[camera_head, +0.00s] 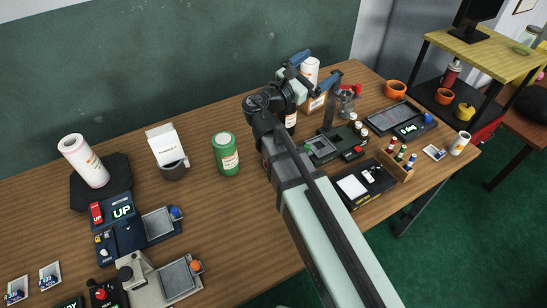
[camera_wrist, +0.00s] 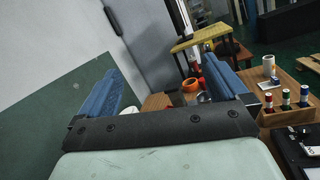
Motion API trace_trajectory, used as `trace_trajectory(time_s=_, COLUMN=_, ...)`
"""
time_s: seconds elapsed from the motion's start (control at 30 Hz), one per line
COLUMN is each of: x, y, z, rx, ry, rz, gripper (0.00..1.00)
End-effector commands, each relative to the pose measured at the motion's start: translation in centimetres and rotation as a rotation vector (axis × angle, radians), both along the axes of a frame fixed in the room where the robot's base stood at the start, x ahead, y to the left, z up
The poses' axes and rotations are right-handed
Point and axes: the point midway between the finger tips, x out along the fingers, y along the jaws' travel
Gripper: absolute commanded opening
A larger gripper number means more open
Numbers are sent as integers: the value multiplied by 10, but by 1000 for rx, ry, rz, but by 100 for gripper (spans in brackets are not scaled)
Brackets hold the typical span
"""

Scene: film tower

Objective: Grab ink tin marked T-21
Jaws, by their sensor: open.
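No marking T-21 is readable in either view, so I cannot tell which container is the ink tin. In the head view a green tin (camera_head: 227,155) with a pale label stands left of my arm. A white cylinder with an orange-marked label (camera_head: 82,160) stands tilted in the picture on a dark pad at the left. Another white cylinder (camera_head: 310,68) shows behind my gripper (camera_head: 316,70), partly hidden. My gripper is open, its blue fingers apart, above the back of the table. In the wrist view my gripper (camera_wrist: 163,88) has nothing between its fingers.
A white labelled cup (camera_head: 460,143) stands at the table's right end, near a wooden rack of small bottles (camera_head: 395,165). Dark devices and a grey-screened scale (camera_head: 387,118) crowd the right. A green wall closes the back.

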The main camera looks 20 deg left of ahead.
Motion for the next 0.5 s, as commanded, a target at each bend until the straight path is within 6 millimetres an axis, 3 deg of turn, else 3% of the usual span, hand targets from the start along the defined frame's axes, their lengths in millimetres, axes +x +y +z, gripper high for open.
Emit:
trace_trajectory(time_s=0.03, x=-16, y=15, z=-10, rx=-29, ry=17, rz=16, gripper=100)
trace_trajectory(time_s=0.2, x=-60, y=59, z=-58, rx=-88, ry=79, rz=77, gripper=100)
trace_trajectory(time_s=0.5, x=-123, y=103, z=-155, rx=-113, ry=172, rz=195, gripper=100)
